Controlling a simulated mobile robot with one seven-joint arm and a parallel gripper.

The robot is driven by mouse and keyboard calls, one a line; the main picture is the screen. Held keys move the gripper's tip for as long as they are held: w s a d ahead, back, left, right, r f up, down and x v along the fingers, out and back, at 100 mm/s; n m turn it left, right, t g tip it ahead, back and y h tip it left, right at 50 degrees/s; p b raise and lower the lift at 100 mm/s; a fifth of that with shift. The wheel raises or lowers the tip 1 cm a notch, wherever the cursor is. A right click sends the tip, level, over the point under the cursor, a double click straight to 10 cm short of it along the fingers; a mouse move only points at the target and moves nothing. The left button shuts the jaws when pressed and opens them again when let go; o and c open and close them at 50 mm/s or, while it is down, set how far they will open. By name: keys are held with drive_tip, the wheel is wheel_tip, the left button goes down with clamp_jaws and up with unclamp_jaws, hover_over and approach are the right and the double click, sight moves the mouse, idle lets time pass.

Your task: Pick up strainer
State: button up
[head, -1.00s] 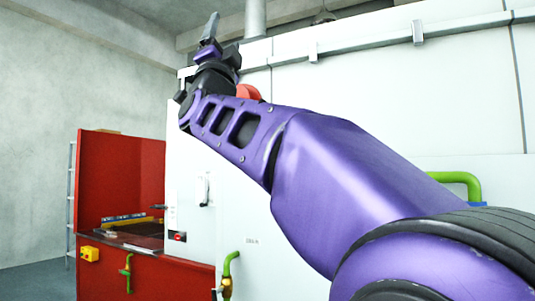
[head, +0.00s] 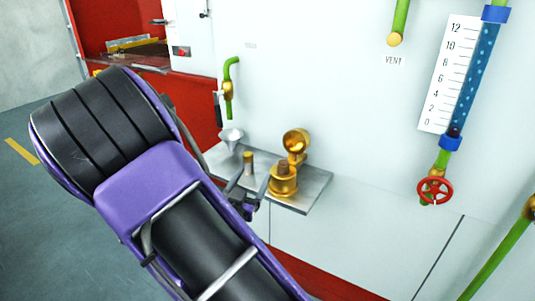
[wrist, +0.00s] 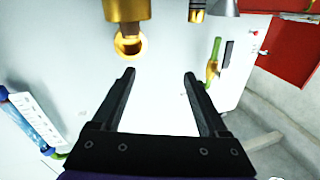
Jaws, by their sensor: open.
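A small steel shelf (head: 312,192) on the white wall holds brass parts and a grey funnel. A short brass cylinder (head: 248,163) stands between the funnel and a wider brass pot (head: 284,182); I cannot tell for certain which is the strainer. A round brass part (head: 296,142) rises behind the pot. In the wrist view the cylinder (wrist: 197,11) and pot (wrist: 124,12) are at the top edge, partly cut off. My gripper (wrist: 159,74) is open with nothing between its fingers. In the head view my gripper (head: 250,186) overlaps the shelf's front edge, partly hidden by my arm.
The grey funnel (head: 231,138) stands at the shelf's left end, below a green pipe (head: 228,85). A sight gauge (head: 476,75) and red handwheel (head: 435,191) are on the right. A red cabinet (head: 195,100) is at the left. Floor at left is clear.

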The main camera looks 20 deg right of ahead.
sight(285, 161)
drive_tip(key=s+d+f+g, duration=0.1)
drive_tip(key=s+d+f, duration=0.2)
drive_tip(key=s, duration=0.1)
drive_tip(key=shift+h, duration=0.4)
drive_tip(key=x, duration=1.1)
drive_tip(key=shift+w+a+f, duration=0.1)
drive_tip(key=shift+w+a, duration=0.05)
drive_tip(key=shift+b+x, duration=0.4)
drive_tip(key=shift+x, duration=2.8)
clamp_jaws()
